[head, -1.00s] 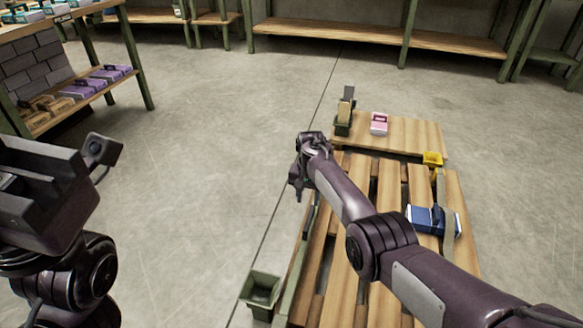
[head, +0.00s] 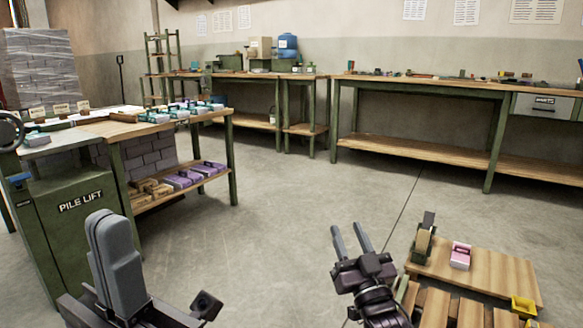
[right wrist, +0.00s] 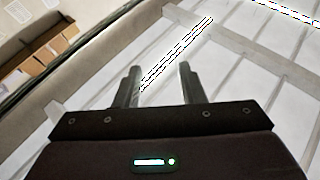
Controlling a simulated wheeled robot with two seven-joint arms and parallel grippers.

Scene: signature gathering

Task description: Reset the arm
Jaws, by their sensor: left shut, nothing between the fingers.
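My left gripper (head: 102,222) stands at the bottom left of the head view. Its grey fingers point up and are pressed together, with nothing between them. My right gripper (head: 350,230) is at the bottom, right of the middle, with its two fingers pointing up and apart. In the right wrist view the same gripper (right wrist: 158,75) shows two separated fingers with nothing between them. Both grippers are in free air, apart from the furniture.
A low wooden pallet table (head: 505,268) at lower right carries a pink box (head: 460,256). Long benches (head: 420,150) line the wall. Open floor lies between.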

